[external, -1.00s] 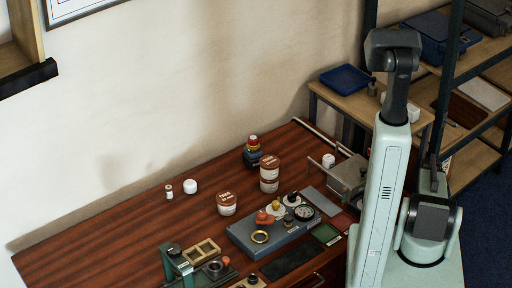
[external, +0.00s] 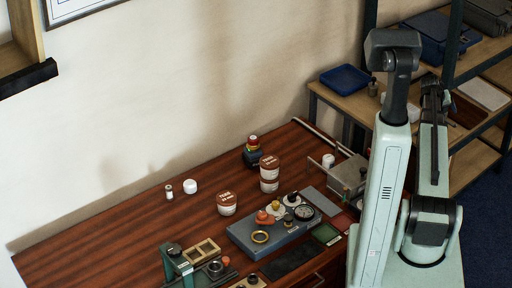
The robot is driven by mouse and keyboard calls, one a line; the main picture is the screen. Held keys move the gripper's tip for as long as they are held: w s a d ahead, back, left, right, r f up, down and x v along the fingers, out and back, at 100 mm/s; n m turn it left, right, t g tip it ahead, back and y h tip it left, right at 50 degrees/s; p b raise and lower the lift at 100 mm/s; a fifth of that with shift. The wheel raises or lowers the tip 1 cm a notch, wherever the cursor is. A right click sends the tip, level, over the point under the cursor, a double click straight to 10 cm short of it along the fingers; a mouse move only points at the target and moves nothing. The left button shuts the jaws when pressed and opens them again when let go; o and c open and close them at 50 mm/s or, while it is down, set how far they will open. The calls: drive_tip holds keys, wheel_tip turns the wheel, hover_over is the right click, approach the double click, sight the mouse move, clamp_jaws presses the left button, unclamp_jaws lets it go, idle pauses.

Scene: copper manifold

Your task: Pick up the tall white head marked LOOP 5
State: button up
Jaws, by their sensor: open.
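Several white pieces could be the head marked LOOP 5, but no marking is legible at this size. A slim white piece with a dark band (external: 169,192) stands upright on the left part of the wooden table. A wider, rounded white piece (external: 190,186) stands just right of it. Another white piece (external: 328,160) is at the back right by a grey metal box. My gripper (external: 433,92) is raised at the right by the shelving, far from the table pieces. It is open and holds nothing that I can see; its fingertips are small and hard to make out.
A blue-grey block (external: 245,243) carries a gauge, a brass ring and knobs. A green fixture (external: 177,265) is at the front. The table's left side (external: 90,245) is clear.

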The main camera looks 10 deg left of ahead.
drive_tip(key=a+r, duration=0.4)
drive_tip(key=r, duration=0.3)
drive_tip(key=n+g+y, duration=0.5)
drive_tip(key=n+y, duration=0.1)
drive_tip(key=n, duration=0.5)
approach(329, 157)
drive_tip(key=shift+w+a+f, duration=0.1)
drive_tip(key=shift+w+f, duration=0.1)
drive_tip(key=shift+f, duration=1.4)
drive_tip(key=shift+w+a+f, duration=0.1)
drive_tip(key=shift+w+f, duration=0.1)
drive_tip(key=shift+f, duration=1.4)
drive_tip(key=shift+f, duration=0.1)
drive_tip(key=shift+s+f, duration=0.2)
drive_tip(key=shift+f, duration=2.25)
drive_tip(key=c, duration=1.2)
